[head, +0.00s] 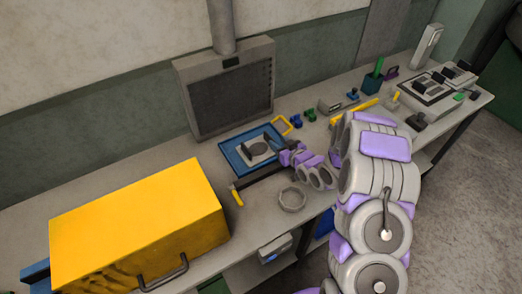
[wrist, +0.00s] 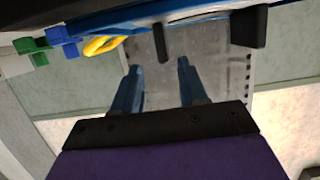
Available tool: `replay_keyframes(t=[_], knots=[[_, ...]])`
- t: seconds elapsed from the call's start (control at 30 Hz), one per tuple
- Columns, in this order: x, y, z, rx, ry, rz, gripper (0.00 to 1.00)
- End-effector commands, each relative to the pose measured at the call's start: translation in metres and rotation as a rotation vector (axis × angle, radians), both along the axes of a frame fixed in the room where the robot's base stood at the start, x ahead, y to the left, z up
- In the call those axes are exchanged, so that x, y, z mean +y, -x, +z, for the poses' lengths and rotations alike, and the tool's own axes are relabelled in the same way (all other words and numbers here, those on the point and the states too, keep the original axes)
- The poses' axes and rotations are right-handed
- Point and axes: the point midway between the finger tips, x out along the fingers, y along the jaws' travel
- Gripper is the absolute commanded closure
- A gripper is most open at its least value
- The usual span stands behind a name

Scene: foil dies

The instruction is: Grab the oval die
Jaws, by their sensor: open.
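The blue tray (head: 228,150) lies on the bench in front of the grey grille box. A small grey rounded piece (head: 258,149) with a dark outline lies in it and looks like the oval die, though it is too small to be certain. My gripper (head: 274,142) is at the tray's right side, close to this piece and not around it. In the wrist view my gripper (wrist: 158,66) is open, with nothing between its blue fingers. Two black parts (wrist: 162,42) stick out near the fingertips there. The oval die cannot be made out in the wrist view.
A yellow frame-shaped die (head: 282,125), a blue die (head: 296,120) and a green die (head: 310,115) lie behind the tray. The grille box (head: 228,85) stands close behind. A grey ring-shaped dish (head: 292,199) is at the front, and a large yellow box (head: 138,225) stands left.

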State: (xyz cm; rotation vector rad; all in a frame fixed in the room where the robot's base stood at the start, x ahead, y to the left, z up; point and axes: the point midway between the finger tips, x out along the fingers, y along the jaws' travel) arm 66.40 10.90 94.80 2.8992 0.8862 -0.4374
Motion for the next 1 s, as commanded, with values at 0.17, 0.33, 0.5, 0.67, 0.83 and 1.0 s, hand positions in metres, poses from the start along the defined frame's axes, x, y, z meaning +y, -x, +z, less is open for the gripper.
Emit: replay_keyframes(t=[0.17,0.33,0.5,0.67,0.83,1.0], knots=[[0.015,-0.015,-0.006,-0.006,0.004,0.004,0.57],[0.025,-0.033,-0.016,-0.001,0.005,0.005,0.57],[0.025,-0.041,-0.015,-0.003,-0.001,0.001,0.57],[0.022,-0.041,-0.015,-0.001,-0.004,0.0,0.58],[0.026,-0.041,-0.015,-0.002,0.001,0.002,0.75],[0.029,-0.041,-0.016,-0.002,0.004,0.002,0.91]])
